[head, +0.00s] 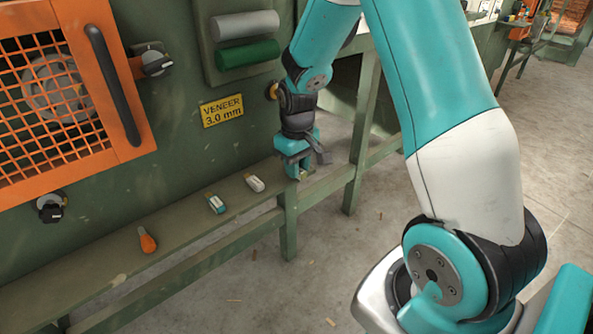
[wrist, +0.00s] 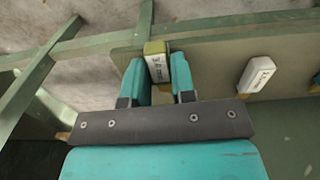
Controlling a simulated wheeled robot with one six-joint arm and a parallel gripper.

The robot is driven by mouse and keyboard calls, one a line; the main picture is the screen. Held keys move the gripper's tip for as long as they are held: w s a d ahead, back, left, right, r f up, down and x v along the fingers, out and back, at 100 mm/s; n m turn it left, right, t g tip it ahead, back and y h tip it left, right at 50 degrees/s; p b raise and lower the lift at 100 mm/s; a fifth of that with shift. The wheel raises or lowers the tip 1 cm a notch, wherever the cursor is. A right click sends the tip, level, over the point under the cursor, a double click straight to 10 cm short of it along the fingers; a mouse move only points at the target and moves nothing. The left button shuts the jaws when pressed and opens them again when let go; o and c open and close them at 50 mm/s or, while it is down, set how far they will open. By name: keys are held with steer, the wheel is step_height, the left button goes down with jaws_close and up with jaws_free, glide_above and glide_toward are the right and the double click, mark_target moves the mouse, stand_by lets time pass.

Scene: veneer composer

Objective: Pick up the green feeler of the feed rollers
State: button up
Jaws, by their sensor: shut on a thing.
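The green feeler (wrist: 157,62) has a pale label with dark print on its face and a green end. My gripper (wrist: 158,78) is shut on it, with one teal finger on each side. In the head view my gripper (head: 298,172) points down at the right end of the green ledge, and the feeler is mostly hidden there by the fingers. In the wrist view the feeler lies over the ledge edge; I cannot tell whether it still touches the ledge.
On the ledge (head: 185,222) lie a white block (head: 254,182), a teal-and-white block (head: 215,204) and an orange-handled thing (head: 147,240). The white block also shows in the wrist view (wrist: 256,75). The machine's green wall with a veneer sign (head: 222,110) rises behind. Green rails (head: 335,183) stand close by.

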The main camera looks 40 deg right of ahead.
steer(key=shift+r, duration=0.15)
steer(key=shift+s+r+p, duration=0.15)
steer(key=shift+r+p, duration=0.45)
steer(key=shift+r, duration=0.1)
step_height(320, 180, up, 5)
steer(key=shift+r+p, duration=0.2)
steer(key=shift+p, duration=1)
steer(key=s+b, duration=1.1)
steer(key=s, duration=0.8)
steer(key=shift+s+d, duration=0.35)
